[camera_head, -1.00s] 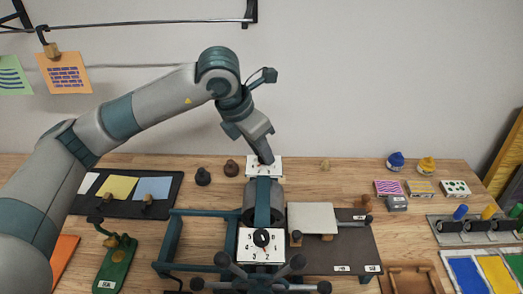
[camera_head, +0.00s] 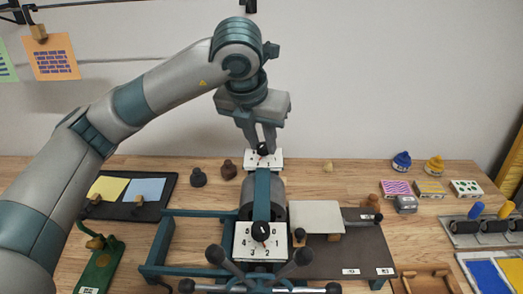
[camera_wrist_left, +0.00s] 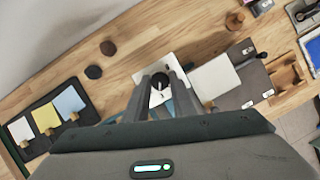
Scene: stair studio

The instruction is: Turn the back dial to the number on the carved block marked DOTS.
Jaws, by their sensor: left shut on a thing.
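The back dial is a white plate (camera_head: 276,162) with a dark knob (camera_head: 262,150), behind the press. My left gripper (camera_head: 263,146) points down and is shut on that knob. The left wrist view shows the knob (camera_wrist_left: 159,82) between the two fingers (camera_wrist_left: 158,98). The fingers and arm hide part of the plate, and its numbers are too small to read. A front dial (camera_head: 245,246) with numbers and a dark knob faces me. A white block with green dots (camera_head: 466,188) lies at the right; no DOTS lettering is readable. My right gripper is not in view.
The teal press (camera_head: 155,250) with spoked handles fills the front middle. Two dark knobbed pieces (camera_head: 228,170) stand left of the back dial. A tray with paper sheets (camera_head: 166,182) is further left. Striped and yellow blocks (camera_head: 428,188) and ink rollers (camera_head: 465,230) are at the right.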

